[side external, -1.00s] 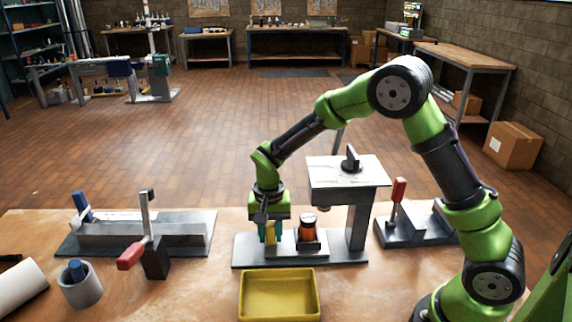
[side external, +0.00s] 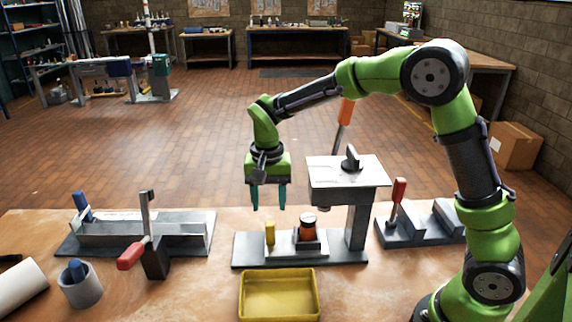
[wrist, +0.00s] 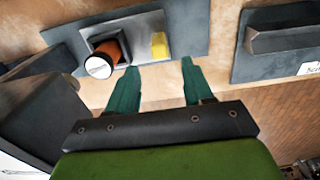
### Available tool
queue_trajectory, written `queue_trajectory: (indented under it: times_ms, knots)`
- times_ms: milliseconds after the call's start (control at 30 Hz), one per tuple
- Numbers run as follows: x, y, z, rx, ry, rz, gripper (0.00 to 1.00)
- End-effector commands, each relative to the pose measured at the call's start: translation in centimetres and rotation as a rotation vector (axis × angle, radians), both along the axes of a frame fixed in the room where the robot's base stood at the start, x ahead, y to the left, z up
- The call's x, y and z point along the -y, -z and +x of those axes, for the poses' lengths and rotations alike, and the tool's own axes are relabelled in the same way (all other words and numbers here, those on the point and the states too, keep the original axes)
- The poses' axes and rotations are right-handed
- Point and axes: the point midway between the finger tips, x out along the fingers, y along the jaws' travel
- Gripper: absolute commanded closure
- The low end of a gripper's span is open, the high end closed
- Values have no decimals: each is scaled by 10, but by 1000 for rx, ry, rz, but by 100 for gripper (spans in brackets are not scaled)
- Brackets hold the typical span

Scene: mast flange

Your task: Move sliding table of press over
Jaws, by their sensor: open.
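The press (side external: 357,222) stands on the bench with its flat head (side external: 347,174) raised on a column. Its pale sliding table (side external: 285,252) lies on the dark base plate (side external: 250,250). In the wrist view the handle (wrist: 159,46) lies beyond the open fingertips (wrist: 159,67).
An orange-handled lever (side external: 346,111) rises behind the press head. A yellow tray (side external: 279,317) is in front. A clamp fixture (side external: 185,243) with a red handle stands left, and a grey block fixture (side external: 425,225) right. The space above the handle is free.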

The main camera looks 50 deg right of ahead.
Motion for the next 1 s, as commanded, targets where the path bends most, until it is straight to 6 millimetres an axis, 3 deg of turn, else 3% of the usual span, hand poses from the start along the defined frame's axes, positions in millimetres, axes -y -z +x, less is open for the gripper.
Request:
queue_trajectory:
  times_ms: [33,200,400,867,1000]
  knots:
    - [0,-14,1,7,-1,0,49]
    - [0,-47,1,5,0,1,49]
    - [0,-68,0,1,-1,0,49]
    - [-5,-71,-1,-1,-11,-4,49]
    - [-5,-69,-1,-2,184,-6,49]
